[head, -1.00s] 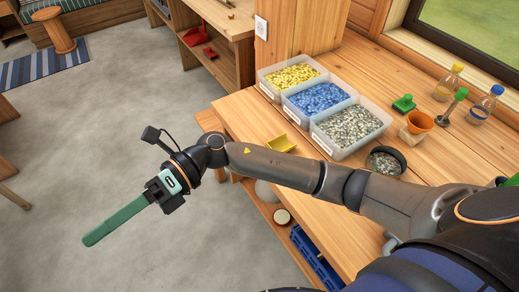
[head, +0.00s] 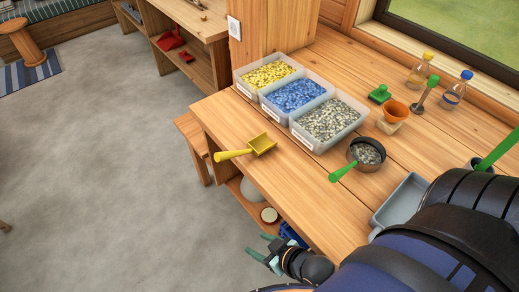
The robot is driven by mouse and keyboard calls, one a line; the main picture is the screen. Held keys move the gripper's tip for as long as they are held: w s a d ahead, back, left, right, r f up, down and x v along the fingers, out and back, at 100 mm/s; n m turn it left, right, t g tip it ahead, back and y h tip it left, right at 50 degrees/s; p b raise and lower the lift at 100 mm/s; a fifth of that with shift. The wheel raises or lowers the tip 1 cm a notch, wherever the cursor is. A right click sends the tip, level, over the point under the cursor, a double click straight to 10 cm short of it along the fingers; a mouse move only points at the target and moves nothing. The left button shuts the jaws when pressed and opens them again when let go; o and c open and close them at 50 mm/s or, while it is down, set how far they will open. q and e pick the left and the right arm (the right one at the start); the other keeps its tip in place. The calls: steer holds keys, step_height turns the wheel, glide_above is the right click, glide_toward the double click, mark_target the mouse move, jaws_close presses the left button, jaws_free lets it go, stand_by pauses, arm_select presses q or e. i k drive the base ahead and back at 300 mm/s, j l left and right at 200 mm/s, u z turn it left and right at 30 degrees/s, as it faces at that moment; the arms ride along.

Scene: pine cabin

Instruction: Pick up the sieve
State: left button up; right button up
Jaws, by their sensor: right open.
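The sieve (head: 353,164) is a round dark-rimmed pan with a bright green handle. It sits on the wooden workbench (head: 345,225), in front of the gravel bin, with grey gravel showing inside it. Its handle points to the lower left, towards the bench's front edge. My right gripper (head: 259,246) is low in the head view, off the bench's front edge and to the lower left of the sieve. Its two teal fingers are apart with nothing between them. My left gripper is out of view.
Bins of yellow (head: 268,75), blue (head: 297,95) and grey pieces (head: 329,121) stand behind. A yellow scoop (head: 258,146) lies at the front edge. An orange funnel (head: 395,111), bottles and green-handled tools are right of the bins. A grey tray (head: 402,199) is near my arm.

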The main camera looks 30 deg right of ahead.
mark_target(365, 155)
steer(key=j, duration=1)
steer(key=z, duration=0.45)
steer(key=j+z, duration=0.1)
steer(key=z, duration=0.85)
steer(key=j+z, duration=0.1)
steer(key=z, duration=0.85)
